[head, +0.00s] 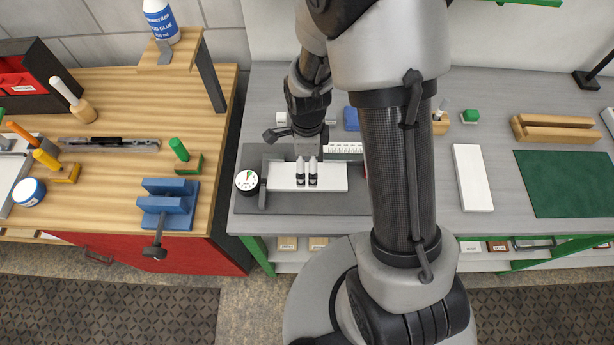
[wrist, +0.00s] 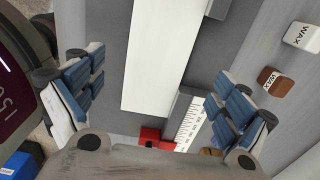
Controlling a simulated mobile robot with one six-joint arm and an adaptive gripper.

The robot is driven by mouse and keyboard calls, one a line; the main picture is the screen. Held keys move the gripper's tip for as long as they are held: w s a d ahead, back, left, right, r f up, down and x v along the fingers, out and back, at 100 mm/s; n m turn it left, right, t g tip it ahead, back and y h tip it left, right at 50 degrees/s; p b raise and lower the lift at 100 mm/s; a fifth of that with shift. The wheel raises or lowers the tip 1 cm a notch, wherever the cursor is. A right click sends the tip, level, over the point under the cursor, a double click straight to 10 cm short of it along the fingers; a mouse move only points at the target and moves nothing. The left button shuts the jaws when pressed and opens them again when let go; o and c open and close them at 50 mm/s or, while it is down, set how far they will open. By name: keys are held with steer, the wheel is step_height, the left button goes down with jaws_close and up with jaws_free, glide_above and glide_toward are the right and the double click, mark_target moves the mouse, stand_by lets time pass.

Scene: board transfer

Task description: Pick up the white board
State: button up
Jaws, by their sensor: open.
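A long white board (head: 280,178) lies on a dark grey plate (head: 330,204) on the grey bench. My gripper (head: 306,174) is above this board in the head view and hides part of its middle. In the wrist view the white board (wrist: 158,50) runs between the two blue-padded fingers of my gripper (wrist: 157,95). The fingers are open and apart, with nothing held between them. I cannot tell how far above the board they are. A second white board (head: 472,178) lies on the bench to the right, beyond my arm.
A round dial gauge (head: 247,181) stands just left of the board. A ruler-marked strip (wrist: 188,125) and a red block (wrist: 150,137) are near it. A green mat (head: 568,182) lies at far right. A blue vise (head: 168,203) is on the wooden bench at left.

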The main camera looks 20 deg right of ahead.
mark_target(307, 175)
step_height(307, 175, down, 6)
steer(key=shift+s+r+b, duration=0.1)
steer(key=shift+r+b, duration=0.05)
steer(key=shift+b, duration=0.55)
steer(key=c, duration=1.4)
steer(key=shift+r, duration=0.15)
step_height(307, 175, up, 20)
steer(key=p, duration=0.4)
steer(key=shift+p, duration=0.3)
